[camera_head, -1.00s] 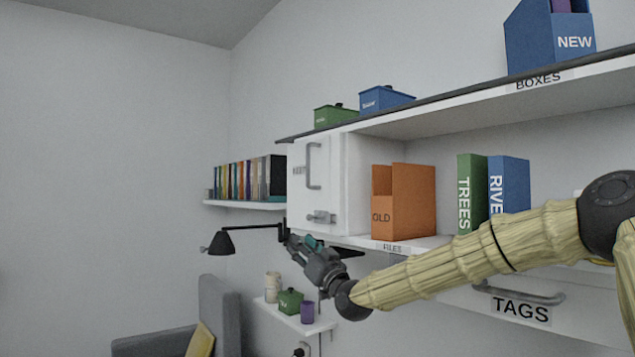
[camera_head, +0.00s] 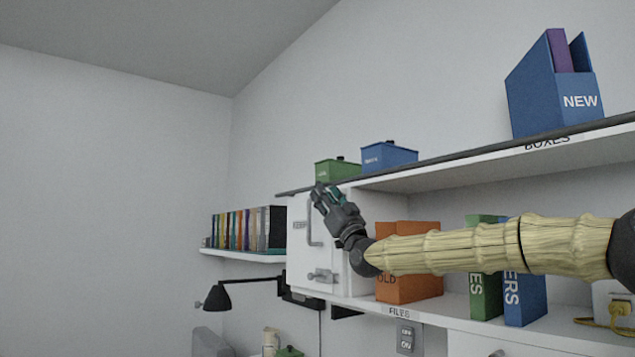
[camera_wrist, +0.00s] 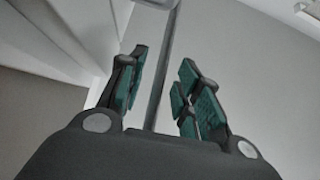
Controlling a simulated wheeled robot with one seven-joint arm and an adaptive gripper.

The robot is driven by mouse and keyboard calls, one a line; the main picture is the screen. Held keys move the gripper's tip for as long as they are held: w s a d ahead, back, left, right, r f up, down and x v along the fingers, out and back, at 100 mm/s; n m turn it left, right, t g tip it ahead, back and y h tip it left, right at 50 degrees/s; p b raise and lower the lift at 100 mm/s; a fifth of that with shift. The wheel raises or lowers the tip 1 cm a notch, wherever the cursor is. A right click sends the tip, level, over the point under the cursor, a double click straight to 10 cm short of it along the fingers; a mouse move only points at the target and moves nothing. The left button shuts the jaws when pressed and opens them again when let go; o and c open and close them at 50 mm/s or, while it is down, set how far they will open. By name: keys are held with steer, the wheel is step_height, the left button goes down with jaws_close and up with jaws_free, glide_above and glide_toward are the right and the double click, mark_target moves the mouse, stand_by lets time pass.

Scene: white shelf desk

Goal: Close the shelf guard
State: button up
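A white panel (camera_head: 299,262) with a grey bar handle (camera_head: 311,232) stands at the left end of the shelf in the head view. It looks like the shelf guard, and the shelf to its right is open. My gripper (camera_head: 320,190) is in front of the panel, at the upper part of the handle, pointing up and left. In the wrist view my gripper (camera_wrist: 163,85) is open, with the handle bar (camera_wrist: 158,75) between its fingers. I see gaps on both sides of the bar. My forearm hides part of the shelf.
On the shelf (camera_head: 453,308) stand an orange file box (camera_head: 415,288), a green one (camera_head: 487,295) and a blue one (camera_head: 532,290). A latch (camera_head: 322,276) is low on the panel. Green and blue boxes sit above. A black lamp (camera_head: 217,298) hangs at lower left.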

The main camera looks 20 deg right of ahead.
steer(key=x, duration=0.2)
steer(key=shift+w+a+p, duration=0.15)
steer(key=shift+w+p, duration=0.25)
steer(key=shift+w, duration=0.1)
steer(key=shift+w+a+r, duration=0.25)
steer(key=shift+w+r, duration=0.1)
steer(key=shift+r, duration=0.3)
steer(key=shift+w, duration=0.15)
jaws_close()
